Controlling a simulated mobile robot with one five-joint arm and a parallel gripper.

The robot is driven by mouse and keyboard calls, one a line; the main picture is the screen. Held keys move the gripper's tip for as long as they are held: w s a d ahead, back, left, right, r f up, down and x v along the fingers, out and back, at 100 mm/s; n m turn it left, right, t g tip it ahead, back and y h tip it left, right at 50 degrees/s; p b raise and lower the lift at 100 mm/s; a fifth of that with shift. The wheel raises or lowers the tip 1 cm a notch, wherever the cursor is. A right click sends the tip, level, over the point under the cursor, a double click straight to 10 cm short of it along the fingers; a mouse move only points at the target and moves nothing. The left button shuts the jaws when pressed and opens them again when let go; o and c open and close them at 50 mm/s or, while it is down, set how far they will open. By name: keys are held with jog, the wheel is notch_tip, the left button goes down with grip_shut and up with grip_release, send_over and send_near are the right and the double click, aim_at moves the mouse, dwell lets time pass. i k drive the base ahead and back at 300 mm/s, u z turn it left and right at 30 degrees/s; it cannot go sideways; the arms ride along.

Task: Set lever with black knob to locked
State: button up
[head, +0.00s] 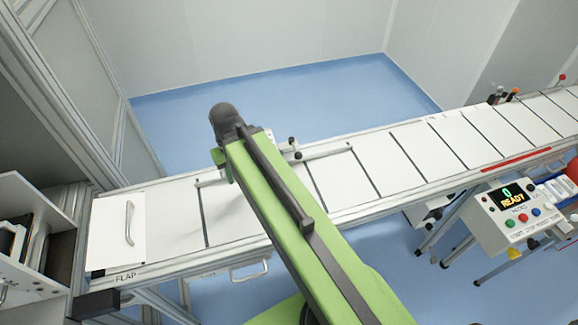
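A small black knob (291,141) shows at the far edge of the conveyor, just right of the end of my arm. It sits by a pale metal fitting. The lever under it is mostly too small to make out, and I cannot tell its position. I cannot tell from this view which black knob belongs to the lever. My green arm reaches over the conveyor, its dark end beyond the far edge. My gripper's fingers are hidden.
The conveyor (408,148) with white panels runs from lower left to upper right. A flap with a handle (129,222) is at its left end. A control box reading READY (515,218) stands at the right. Blue floor (340,97) is clear behind.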

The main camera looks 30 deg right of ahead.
aim_at(298, 155)
jog(key=k, duration=0.5)
jog(key=z, duration=0.4)
jog(key=i, duration=0.55)
jog(key=u, duration=0.5)
jog(key=k, duration=1)
jog(key=z, duration=0.45)
jog(key=i, duration=1)
